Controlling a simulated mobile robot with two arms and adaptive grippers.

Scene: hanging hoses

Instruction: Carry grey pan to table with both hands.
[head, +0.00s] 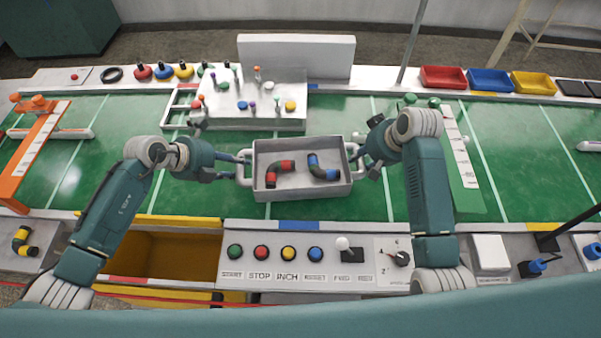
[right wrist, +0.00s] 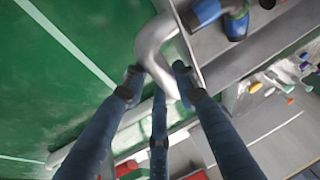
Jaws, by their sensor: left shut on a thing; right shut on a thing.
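The grey pan (head: 300,190) is a shallow rectangular tray with a loop handle at each end, near the middle of the head view. A red-and-black bent hose (head: 279,173) and a blue-and-black bent hose (head: 322,169) lie inside it. My left gripper (head: 241,168) is shut on the pan's left handle. My right gripper (head: 359,160) is shut on its right handle. In the right wrist view the fingers (right wrist: 158,85) close around the pale handle. The pan looks about level over the green surface (head: 215,200); its height above it is hard to tell.
A grey board with colored pegs (head: 255,110) stands behind the pan. A control panel with buttons (head: 310,265) and a yellow bin (head: 170,255) are in front. Red, blue and yellow trays (head: 490,81) sit at back right.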

